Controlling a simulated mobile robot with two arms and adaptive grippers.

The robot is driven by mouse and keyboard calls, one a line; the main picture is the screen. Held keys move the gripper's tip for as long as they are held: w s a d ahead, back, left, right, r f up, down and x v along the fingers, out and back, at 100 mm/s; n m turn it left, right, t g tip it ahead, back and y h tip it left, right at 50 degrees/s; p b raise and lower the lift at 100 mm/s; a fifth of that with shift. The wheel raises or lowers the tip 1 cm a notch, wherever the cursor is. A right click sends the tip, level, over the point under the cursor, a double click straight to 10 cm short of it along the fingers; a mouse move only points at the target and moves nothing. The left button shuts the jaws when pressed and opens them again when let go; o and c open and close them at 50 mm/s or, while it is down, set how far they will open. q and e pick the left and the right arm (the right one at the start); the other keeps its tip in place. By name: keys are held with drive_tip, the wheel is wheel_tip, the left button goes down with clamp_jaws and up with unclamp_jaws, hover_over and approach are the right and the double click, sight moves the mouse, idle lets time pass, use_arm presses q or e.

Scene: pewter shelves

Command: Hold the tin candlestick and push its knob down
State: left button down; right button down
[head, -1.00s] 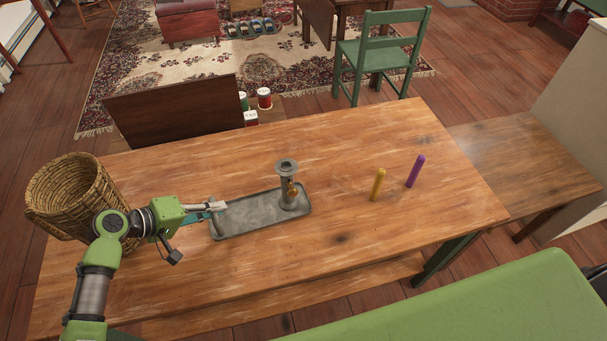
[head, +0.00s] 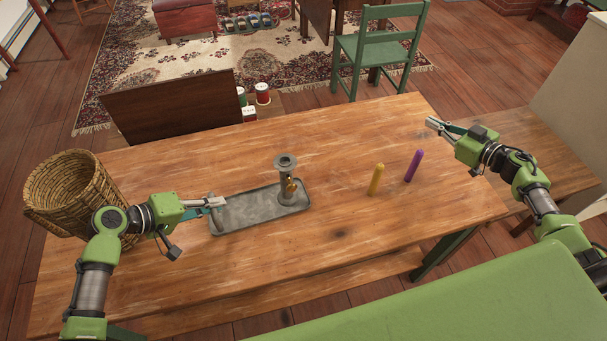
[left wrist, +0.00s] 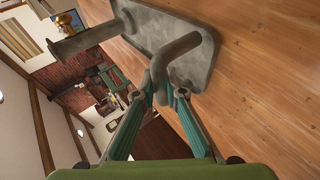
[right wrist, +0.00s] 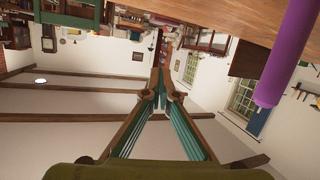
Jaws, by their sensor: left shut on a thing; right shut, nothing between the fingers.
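The tin candlestick has a grey rectangular tray base (head: 240,211) on the table, with an upright tube (head: 285,170) near its right end. A small brass-coloured knob (head: 291,186) shows on the tube's side. My left gripper (head: 214,202) is shut on the curved handle at the tray's left end. In the left wrist view the handle (left wrist: 190,45) runs between the fingertips, and the tube (left wrist: 92,38) stands beyond. My right gripper (head: 433,123) is shut and empty above the table's right end, apart from the candlestick. The right wrist view (right wrist: 160,85) shows its fingertips together.
A yellow candle (head: 376,180) and a purple candle (head: 414,166) stand upright between the candlestick and my right gripper. The purple one shows close in the right wrist view (right wrist: 288,55). A wicker basket (head: 70,195) stands at the table's left end. The table's front (head: 330,260) is clear.

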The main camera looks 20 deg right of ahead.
drive_tip(key=a+r+n+g+y, duration=0.3)
drive_tip(key=a+r+n+y, duration=0.1)
drive_tip(key=a, duration=0.6)
drive_tip(key=a+r+n+g+y, duration=0.3)
drive_tip(key=a+r+y, duration=0.1)
drive_tip(key=a, duration=0.7)
drive_tip(key=s+a+r+n+g, duration=0.2)
drive_tip(key=s+a+n+g, duration=0.4)
drive_tip(key=s+a+g, duration=0.2)
drive_tip(key=shift+s+a+r+g, duration=0.15)
drive_tip(key=shift+s+a+g, duration=0.15)
drive_tip(key=shift+a, duration=0.75)
